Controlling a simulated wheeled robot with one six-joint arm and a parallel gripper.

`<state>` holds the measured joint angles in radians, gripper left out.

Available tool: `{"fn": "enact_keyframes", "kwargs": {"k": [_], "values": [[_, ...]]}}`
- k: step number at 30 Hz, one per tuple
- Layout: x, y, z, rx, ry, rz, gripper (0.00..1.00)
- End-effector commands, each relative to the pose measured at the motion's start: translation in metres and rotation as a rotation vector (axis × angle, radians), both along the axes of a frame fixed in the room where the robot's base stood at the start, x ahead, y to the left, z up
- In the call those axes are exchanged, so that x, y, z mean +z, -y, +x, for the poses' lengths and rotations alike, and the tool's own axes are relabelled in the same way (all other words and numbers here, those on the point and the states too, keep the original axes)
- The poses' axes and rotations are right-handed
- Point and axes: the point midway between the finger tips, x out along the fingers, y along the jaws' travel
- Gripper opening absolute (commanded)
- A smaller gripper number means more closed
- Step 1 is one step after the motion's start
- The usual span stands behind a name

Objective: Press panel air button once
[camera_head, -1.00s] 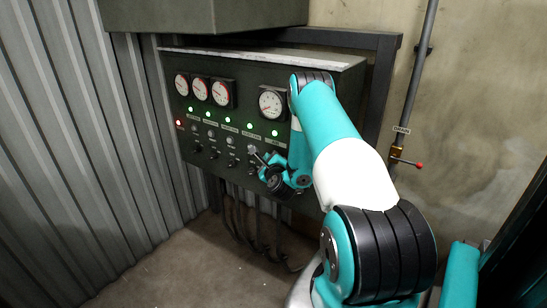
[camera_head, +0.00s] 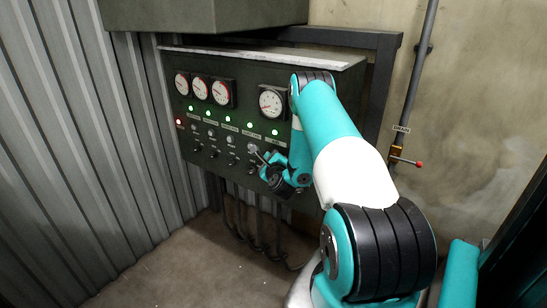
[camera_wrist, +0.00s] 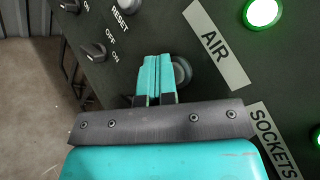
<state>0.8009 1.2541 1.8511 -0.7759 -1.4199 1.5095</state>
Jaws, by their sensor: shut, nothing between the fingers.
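The control panel (camera_head: 225,125) stands against the wall in the head view. In the wrist view, a white AIR label (camera_wrist: 217,45) is on its dark face, with a round grey button (camera_wrist: 183,71) beside it. My gripper (camera_wrist: 155,60) is shut and empty, its teal fingertips at the left side of that button and hiding part of it. I cannot tell whether they touch. In the head view my gripper (camera_head: 259,156) is at the lower right of the panel face, and my arm hides part of the panel.
A green lamp (camera_wrist: 263,12) glows beyond the AIR label. A SOCKETS label (camera_wrist: 273,142), a RESET knob (camera_wrist: 126,6) and an ON/OFF switch (camera_wrist: 93,51) are nearby. Gauges (camera_head: 271,102) line the panel top. A pipe with a red-tipped valve (camera_head: 405,160) is at the right.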

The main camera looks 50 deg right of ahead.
Motion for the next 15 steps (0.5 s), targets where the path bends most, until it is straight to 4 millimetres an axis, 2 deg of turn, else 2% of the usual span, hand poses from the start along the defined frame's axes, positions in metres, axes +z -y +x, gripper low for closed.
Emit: {"fn": "enact_keyframes", "kwargs": {"k": [7,15], "values": [[-0.002,-0.013,-0.001,0.0,0.0,0.0,0.0],[0.0,-0.014,-0.001,0.001,0.001,0.0,0.0]]}}
